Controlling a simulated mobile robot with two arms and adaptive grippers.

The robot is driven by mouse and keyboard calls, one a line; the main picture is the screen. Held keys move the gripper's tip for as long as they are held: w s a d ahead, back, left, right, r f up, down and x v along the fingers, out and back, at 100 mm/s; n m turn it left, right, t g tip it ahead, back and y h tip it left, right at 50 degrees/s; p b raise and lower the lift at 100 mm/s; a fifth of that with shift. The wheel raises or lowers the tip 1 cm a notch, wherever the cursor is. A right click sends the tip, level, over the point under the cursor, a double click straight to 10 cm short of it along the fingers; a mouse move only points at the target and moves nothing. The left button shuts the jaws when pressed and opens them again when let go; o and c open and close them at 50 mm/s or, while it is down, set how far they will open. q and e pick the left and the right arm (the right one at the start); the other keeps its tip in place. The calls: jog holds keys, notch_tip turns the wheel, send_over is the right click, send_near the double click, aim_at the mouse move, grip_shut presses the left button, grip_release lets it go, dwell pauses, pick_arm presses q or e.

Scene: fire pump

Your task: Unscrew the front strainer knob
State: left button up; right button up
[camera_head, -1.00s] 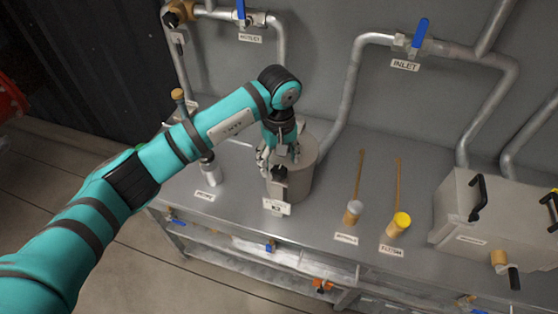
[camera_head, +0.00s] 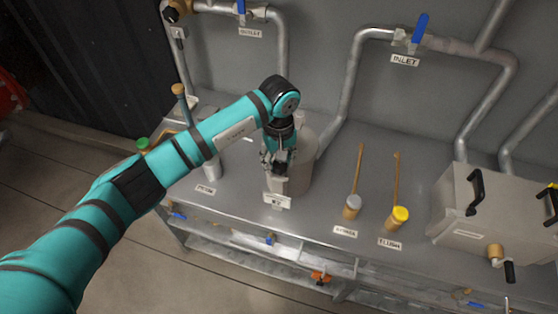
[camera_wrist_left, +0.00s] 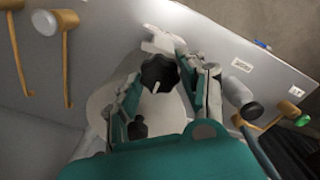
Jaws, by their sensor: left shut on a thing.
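The strainer is a pale grey round pot (camera_head: 304,170) on the metal bench, with a small label plate (camera_head: 277,201) at its front. The front strainer knob (camera_wrist_left: 158,73) is black and lobed with a white mark; in the left wrist view it sits between the two fingers of my left gripper (camera_wrist_left: 168,82). A second dark knob (camera_wrist_left: 138,128) shows nearer the wrist. In the head view my left gripper (camera_head: 277,165) points down at the strainer's front and mostly hides the knob. It is shut on the front knob. My right gripper is not in view.
A grey box (camera_head: 470,215) with black handles stands at the right. A grey canister (camera_head: 211,167) stands left. Pipes with blue valve levers (camera_head: 420,27) line the wall.

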pick_arm(q)
jog(key=shift+f+b, duration=0.15)
jog(key=shift+b, duration=0.55)
jog(key=n+b, duration=1)
jog(key=b, duration=0.2)
jog(key=n+b, duration=0.3)
jog(key=n, duration=0.1)
jog(key=n+b, duration=0.3)
jog(key=n, duration=0.1)
jog(key=shift+n, duration=0.3)
jog(key=n+b, duration=0.3)
jog(key=n, duration=0.1)
jog(key=shift+n, duration=0.3)
jog(key=n+b, duration=0.2)
jog(key=n, duration=0.2)
jog(key=shift+r+n+b, duration=0.15)
jog(key=shift+n+b, duration=0.25)
jog(key=shift+n, duration=0.85)
jog(key=shift+r+n+b, duration=0.1)
jog(key=shift+n+b, duration=0.3)
jog(key=shift+n, duration=0.85)
